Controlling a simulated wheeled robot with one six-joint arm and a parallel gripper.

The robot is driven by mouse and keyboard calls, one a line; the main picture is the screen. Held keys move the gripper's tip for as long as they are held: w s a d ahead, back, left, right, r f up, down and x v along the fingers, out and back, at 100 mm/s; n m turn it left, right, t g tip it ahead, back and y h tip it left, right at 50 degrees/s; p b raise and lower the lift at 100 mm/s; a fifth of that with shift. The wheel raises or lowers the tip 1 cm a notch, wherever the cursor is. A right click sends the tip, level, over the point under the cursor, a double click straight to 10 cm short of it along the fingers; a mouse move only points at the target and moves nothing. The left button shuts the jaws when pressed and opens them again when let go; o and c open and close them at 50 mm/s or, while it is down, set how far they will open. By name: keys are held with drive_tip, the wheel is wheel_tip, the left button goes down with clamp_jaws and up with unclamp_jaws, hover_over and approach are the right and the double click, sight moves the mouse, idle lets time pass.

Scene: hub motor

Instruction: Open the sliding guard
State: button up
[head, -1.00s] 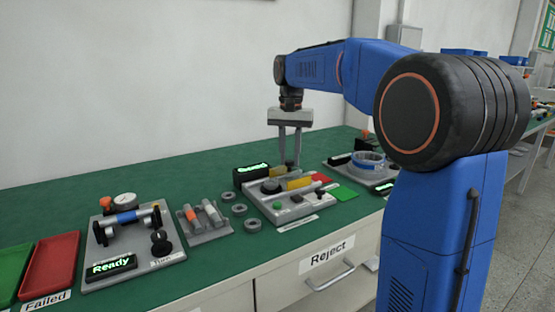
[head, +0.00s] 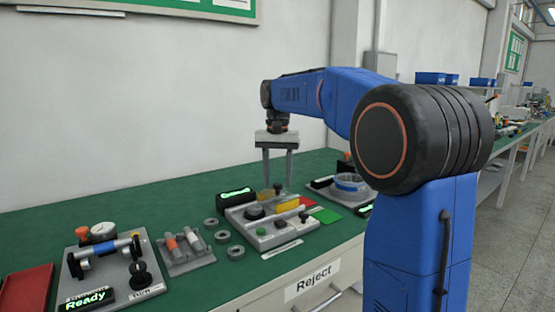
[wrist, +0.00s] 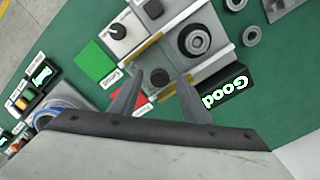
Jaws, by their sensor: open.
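The middle fixture (head: 270,235) is a grey block unit on the green bench. Yellow, partly see-through strips (head: 288,202) on it look like the sliding guard; they also show in the wrist view (wrist: 147,43). I cannot tell the guard's exact outline. A small black knob (head: 278,188) stands at the back of the fixture, near the strips. My gripper (head: 279,183) is open, pointing down over the back of the fixture. In the wrist view, the knob (wrist: 159,76) appears between the fingertips of my gripper (wrist: 160,84), without visible contact on either side.
A display (wrist: 226,92) reading "Good" stands beside the fixture. Several grey rings (head: 222,236) lie to its left, then a tray with cylinders (head: 185,248) and a "Ready" gauge station (head: 105,265). Red and green pads (head: 326,215) and a blue ring station (head: 348,185) are to the right.

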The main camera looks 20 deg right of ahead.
sight(278, 184)
wheel_tip(278, 184, up, 17)
idle(0.5)
drive_tip(key=shift+s+f, duration=0.1)
idle(0.3)
drive_tip(key=s+a+f+n+t, duration=0.1)
drive_tip(key=s+a+f+n, duration=0.1)
drive_tip(key=s+f, duration=0.55)
drive_tip(key=s+a+f+n+t, duration=0.15)
drive_tip(key=s+f, duration=0.35)
drive_tip(key=s, duration=0.6)
drive_tip(key=s+f+n+t, duration=0.1)
drive_tip(key=s+f, duration=0.7)
drive_tip(key=f, duration=0.3)
drive_tip(key=s+a+f+n+t, duration=0.1)
drive_tip(key=s+f+n, duration=0.1)
drive_tip(key=s+f, duration=0.6)
wheel_tip(278, 184, down, 3)
drive_tip(key=shift+s+a+f, duration=0.1)
drive_tip(key=shift+s+a, duration=0.1)
drive_tip(key=shift+s, duration=0.05)
